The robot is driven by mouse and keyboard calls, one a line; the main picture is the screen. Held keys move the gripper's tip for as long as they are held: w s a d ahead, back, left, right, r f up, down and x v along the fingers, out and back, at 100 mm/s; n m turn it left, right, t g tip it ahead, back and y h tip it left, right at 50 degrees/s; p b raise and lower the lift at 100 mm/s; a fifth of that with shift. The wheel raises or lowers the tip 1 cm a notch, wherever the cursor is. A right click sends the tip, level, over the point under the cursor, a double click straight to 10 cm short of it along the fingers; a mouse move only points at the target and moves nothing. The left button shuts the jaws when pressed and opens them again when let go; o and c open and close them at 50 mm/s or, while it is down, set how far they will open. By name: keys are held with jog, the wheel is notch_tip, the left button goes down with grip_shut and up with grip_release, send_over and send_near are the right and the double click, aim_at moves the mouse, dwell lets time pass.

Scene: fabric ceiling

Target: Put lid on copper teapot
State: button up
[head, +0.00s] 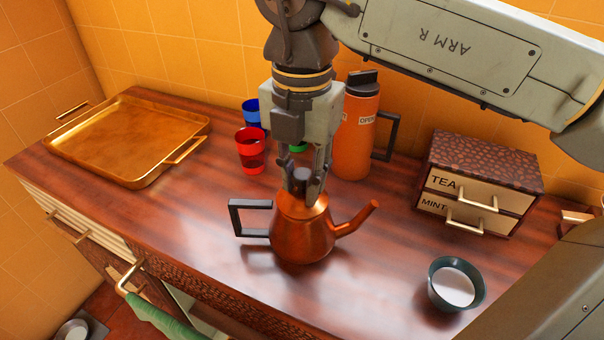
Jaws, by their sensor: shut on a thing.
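The copper teapot (302,243) stands upright on the wooden counter, its black handle to the left and its spout to the right. My gripper (306,196) points down directly over the teapot's top, with its fingertips at the opening. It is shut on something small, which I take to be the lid. The fingers hide most of this thing, and I cannot tell whether it touches the rim.
A gold tray (120,138) lies at the left. Red (251,150) and blue (251,112) cups and an orange flask (357,130) stand behind the teapot. A tea drawer box (478,182) and a dark bowl (455,284) are at the right. The counter left of the teapot is clear.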

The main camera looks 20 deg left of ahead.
jog(key=shift+f+b, duration=0.35)
dwell(0.5)
jog(key=o, duration=1)
jog(key=o, duration=0.6)
jog(key=shift+r, duration=0.1)
jog(key=shift+r+p, duration=2.5)
jog(key=shift+r, duration=0.95)
